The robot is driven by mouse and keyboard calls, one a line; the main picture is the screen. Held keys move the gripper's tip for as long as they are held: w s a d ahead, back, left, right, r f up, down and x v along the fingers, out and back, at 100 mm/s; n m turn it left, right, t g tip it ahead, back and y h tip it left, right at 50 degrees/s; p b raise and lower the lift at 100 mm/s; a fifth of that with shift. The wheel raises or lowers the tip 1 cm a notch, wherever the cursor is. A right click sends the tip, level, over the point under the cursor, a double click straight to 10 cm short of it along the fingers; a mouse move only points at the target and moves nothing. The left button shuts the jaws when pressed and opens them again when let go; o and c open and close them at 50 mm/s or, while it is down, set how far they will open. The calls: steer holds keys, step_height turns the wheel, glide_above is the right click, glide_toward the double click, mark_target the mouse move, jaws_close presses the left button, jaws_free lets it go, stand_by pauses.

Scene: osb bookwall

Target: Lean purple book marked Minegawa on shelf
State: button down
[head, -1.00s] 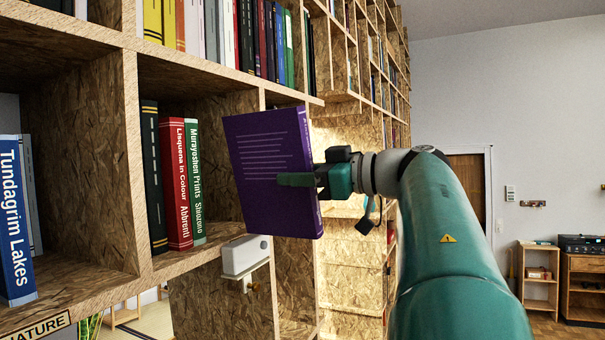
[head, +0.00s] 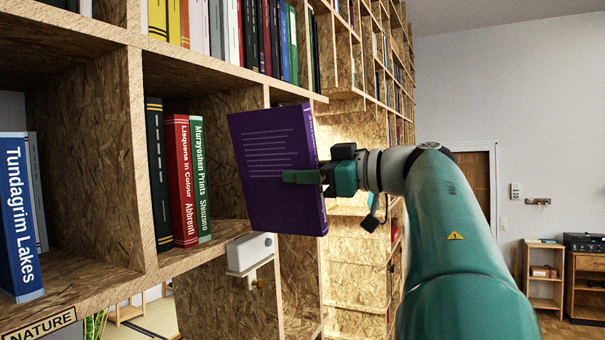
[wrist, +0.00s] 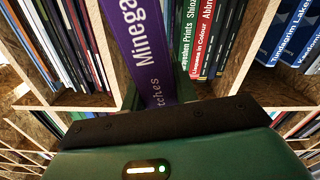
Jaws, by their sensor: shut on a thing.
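The purple book (head: 272,165) is held upright, slightly tilted, in front of the bookwall in the head view. My gripper (head: 318,177) is shut on it, with one green finger across its cover near the spine edge. In the wrist view the purple spine (wrist: 143,45) shows part of the name "Minega". The shelf compartment (head: 222,120) behind it holds a black book (head: 157,175), a red book (head: 181,180) and a green book (head: 200,180) at its left. The held book hides part of the compartment's right side.
A blue book (head: 18,215) stands in the compartment to the left, above a "NATURE" label (head: 38,325). A packed row of books (head: 250,38) fills the shelf above. A small white box (head: 250,252) sits below the compartment. Open floor lies to the right.

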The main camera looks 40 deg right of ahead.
stand_by(0.3)
steer(key=x, duration=1.8)
stand_by(1.6)
steer(key=shift+w+d+f, duration=0.1)
steer(key=shift+w+f, duration=0.05)
steer(key=shift+f, duration=0.05)
stand_by(0.4)
steer(key=c, duration=1.1)
jaws_free()
steer(key=shift+o, duration=0.4)
steer(key=shift+w+f, duration=0.1)
steer(key=shift+f, duration=0.05)
